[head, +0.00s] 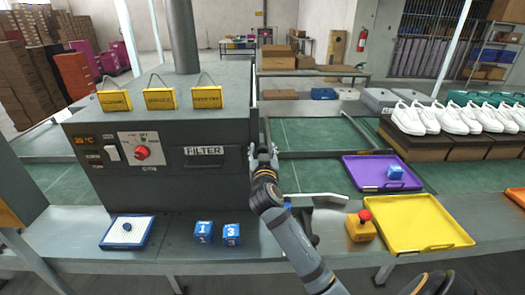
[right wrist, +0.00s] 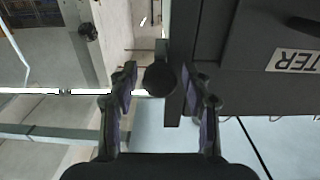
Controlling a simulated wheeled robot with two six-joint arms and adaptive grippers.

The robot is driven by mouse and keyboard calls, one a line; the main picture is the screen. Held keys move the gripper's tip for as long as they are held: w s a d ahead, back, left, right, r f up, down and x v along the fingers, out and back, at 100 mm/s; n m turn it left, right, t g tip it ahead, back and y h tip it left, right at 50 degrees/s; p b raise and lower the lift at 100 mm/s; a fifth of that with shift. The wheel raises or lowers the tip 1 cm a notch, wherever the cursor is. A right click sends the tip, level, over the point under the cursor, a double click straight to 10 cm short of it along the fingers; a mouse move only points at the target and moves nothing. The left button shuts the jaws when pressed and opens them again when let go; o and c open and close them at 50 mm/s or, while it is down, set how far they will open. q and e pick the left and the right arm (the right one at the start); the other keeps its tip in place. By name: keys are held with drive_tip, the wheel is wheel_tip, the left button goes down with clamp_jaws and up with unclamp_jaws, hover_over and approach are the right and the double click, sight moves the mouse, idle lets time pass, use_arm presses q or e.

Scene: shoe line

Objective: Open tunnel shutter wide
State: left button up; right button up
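The tunnel (head: 165,195) is a dark grey box on the conveyor line, left of centre in the head view, with a red knob and a FILTER drawer on its front. The shutter (head: 253,90) seems to be the thin upright panel, seen edge-on, at the tunnel's right end. My right gripper (head: 263,155) is at that end. In the right wrist view, a round dark knob (right wrist: 160,78) sits between the fingertips of my right gripper (right wrist: 160,88). The fingers are apart, with a small gap showing on each side of the knob. My left gripper is out of view.
A purple tray (head: 350,170) with a blue block, a yellow tray (head: 432,240) and a yellow button box (head: 360,226) lie right of my right arm. Two blue numbered cubes (head: 231,234) and a white-blue tray (head: 108,240) stand before the tunnel. White shoes (head: 440,120) line the right.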

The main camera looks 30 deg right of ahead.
drive_tip(key=v, duration=0.7)
drive_tip(key=shift+s+a, duration=0.15)
drive_tip(key=shift+s, duration=0.05)
drive_tip(key=shift+f, duration=0.1)
idle(0.3)
